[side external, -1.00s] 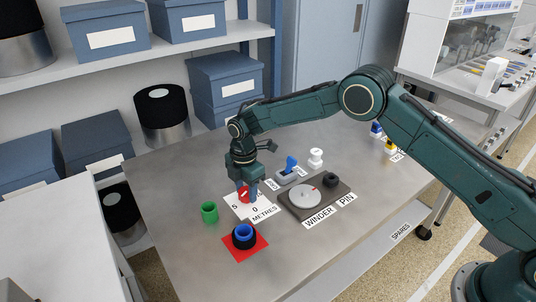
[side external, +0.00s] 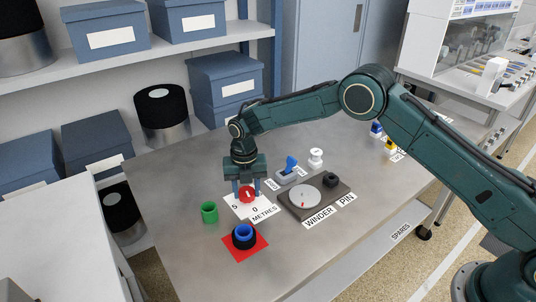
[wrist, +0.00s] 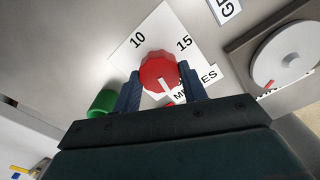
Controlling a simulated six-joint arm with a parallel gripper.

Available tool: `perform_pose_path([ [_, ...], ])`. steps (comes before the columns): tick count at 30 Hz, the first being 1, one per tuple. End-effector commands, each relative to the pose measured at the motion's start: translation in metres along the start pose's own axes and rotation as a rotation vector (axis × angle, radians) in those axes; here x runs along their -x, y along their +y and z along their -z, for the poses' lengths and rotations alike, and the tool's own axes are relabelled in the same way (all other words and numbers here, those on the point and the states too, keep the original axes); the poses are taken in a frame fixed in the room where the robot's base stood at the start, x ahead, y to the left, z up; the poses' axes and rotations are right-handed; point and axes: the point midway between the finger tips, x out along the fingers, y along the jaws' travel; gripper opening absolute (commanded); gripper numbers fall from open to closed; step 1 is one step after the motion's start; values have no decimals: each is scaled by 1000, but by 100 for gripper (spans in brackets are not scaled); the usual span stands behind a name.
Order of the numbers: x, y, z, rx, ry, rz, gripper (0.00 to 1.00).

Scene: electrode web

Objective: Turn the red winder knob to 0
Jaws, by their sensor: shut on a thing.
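The red winder knob (side external: 247,194) sits on a white dial card (side external: 236,208) marked METRES, with 5 and 0 readable in the side view. The wrist view shows the red knob (wrist: 159,73) between my two blue fingers, with 10 and 15 on the card beyond it. A white pointer line on the knob points toward my gripper, to the METRES side, in the wrist view. In the side view this line looks nearly upright. My gripper (side external: 247,190) points down and is shut on the knob. The 0 is hidden in the wrist view.
A green cup (side external: 209,212) stands left of the card. A blue-and-black ring stack (side external: 244,236) sits on a red square (side external: 262,250) in front. The winder plate (side external: 330,204) with its grey disc (side external: 305,197) lies to the right. A blue-handled switch (side external: 289,168) stands behind.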

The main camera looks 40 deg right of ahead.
Motion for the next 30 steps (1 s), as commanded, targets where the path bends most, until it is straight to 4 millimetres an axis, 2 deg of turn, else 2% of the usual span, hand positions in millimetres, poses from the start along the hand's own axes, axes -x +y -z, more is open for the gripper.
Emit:
perform_pose_path([
  [6,2,0,-1,143,-3,-3,19],
  [12,2,0,-2,216,-4,-3,19],
  [27,2,0,-2,241,-4,-3,19],
  [28,2,0,-2,241,-4,-3,48],
  [30,2,0,-1,241,-4,-3,62],
])
